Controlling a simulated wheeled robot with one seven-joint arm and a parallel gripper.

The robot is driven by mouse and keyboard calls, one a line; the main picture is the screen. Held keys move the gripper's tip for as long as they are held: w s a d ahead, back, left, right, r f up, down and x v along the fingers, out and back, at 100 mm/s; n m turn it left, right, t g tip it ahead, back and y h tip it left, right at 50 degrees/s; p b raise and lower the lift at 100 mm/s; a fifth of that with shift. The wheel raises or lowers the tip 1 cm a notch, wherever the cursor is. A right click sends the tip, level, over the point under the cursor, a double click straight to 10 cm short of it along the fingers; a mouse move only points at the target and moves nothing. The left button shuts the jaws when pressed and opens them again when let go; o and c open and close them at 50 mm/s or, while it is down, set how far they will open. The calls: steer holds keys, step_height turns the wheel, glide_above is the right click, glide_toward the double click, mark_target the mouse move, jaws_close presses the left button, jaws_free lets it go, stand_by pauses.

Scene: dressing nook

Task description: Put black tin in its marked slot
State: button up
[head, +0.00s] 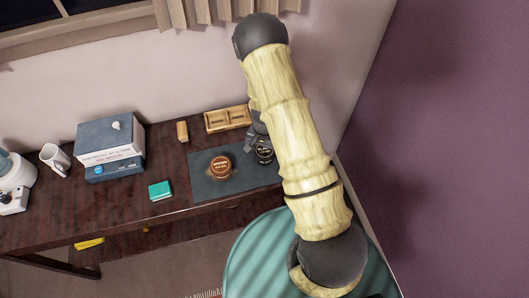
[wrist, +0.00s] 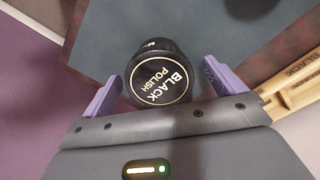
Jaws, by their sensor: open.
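The black tin (wrist: 160,78), its lid lettered "BLACK POLISH", stands on the dark mat (wrist: 215,25) in the wrist view. My gripper (wrist: 160,88) is open, with one purple finger on each side of the tin and gaps showing beside it. In the head view the black tin (head: 264,152) is partly hidden by my gripper and arm. A wooden tray (head: 228,118) with compartments stands behind the mat. In the wrist view the tray's edge (wrist: 300,70) carries the label "BLACK"; its slot is only partly in view.
A brown tin (head: 221,165) sits on the mat left of the black tin. A purple wall (head: 440,150) is at right.

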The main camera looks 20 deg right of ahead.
mark_target(264, 149)
steer(key=shift+c, duration=0.2)
steer(key=c, duration=1.1)
step_height(264, 149, up, 10)
steer(key=shift+b, duration=0.45)
